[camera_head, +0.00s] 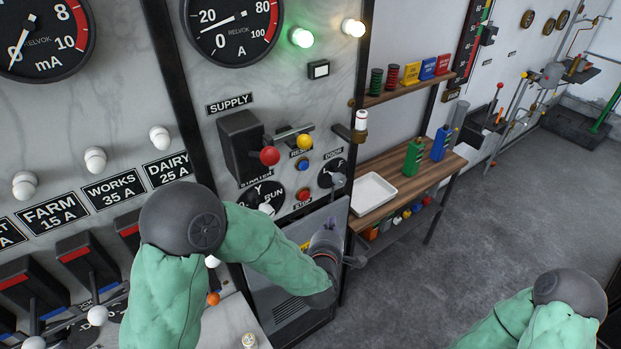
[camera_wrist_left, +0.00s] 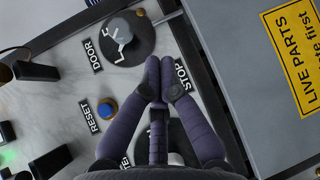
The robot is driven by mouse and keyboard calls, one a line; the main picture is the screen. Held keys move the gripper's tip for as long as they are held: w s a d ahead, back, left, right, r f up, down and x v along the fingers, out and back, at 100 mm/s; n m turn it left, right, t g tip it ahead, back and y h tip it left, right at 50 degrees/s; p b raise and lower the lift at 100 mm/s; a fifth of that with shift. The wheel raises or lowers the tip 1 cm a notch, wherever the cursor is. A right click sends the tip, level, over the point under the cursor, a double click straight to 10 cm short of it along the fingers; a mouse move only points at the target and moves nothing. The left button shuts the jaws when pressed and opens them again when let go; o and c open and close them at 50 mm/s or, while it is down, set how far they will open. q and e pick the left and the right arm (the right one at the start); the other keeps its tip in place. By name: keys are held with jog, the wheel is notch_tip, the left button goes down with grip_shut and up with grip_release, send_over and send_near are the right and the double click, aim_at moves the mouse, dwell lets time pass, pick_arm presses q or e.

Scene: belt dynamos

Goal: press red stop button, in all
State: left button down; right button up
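The red stop button (camera_head: 303,194) sits on the grey marble supply panel above its STOP label (camera_head: 304,209). The label also shows in the left wrist view (camera_wrist_left: 182,73), but there the button is hidden behind my fingers. My left gripper (camera_head: 328,228) is just below and right of the button in the head view, pointing up the panel. In the left wrist view its fingertips (camera_wrist_left: 159,64) are together beside the STOP label, with nothing seen between them. I cannot tell whether they touch the panel. My right gripper is not in view.
A blue RESET button (camera_head: 303,165) and a DOOR knob (camera_head: 333,172) are close by. A grey cabinet door (camera_head: 290,275) is below. The green lamp (camera_head: 301,37) is lit. A wooden bench (camera_head: 405,190) stands at right.

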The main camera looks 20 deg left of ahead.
aim_at(305, 196)
pick_arm(q)
jog(key=w+a, duration=0.4)
jog(key=a, duration=0.2)
jog(key=shift+w+a+r, duration=0.2)
jog(key=shift+a+r, duration=0.15)
jog(key=shift+a, duration=0.05)
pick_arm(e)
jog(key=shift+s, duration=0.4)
pick_arm(q)
jog(key=shift+b, duration=0.35)
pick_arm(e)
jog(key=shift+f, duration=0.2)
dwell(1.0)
pick_arm(q)
jog(key=shift+w+a+b, duration=0.25)
jog(key=shift+a+b, duration=0.05)
jog(key=shift+b, duration=0.05)
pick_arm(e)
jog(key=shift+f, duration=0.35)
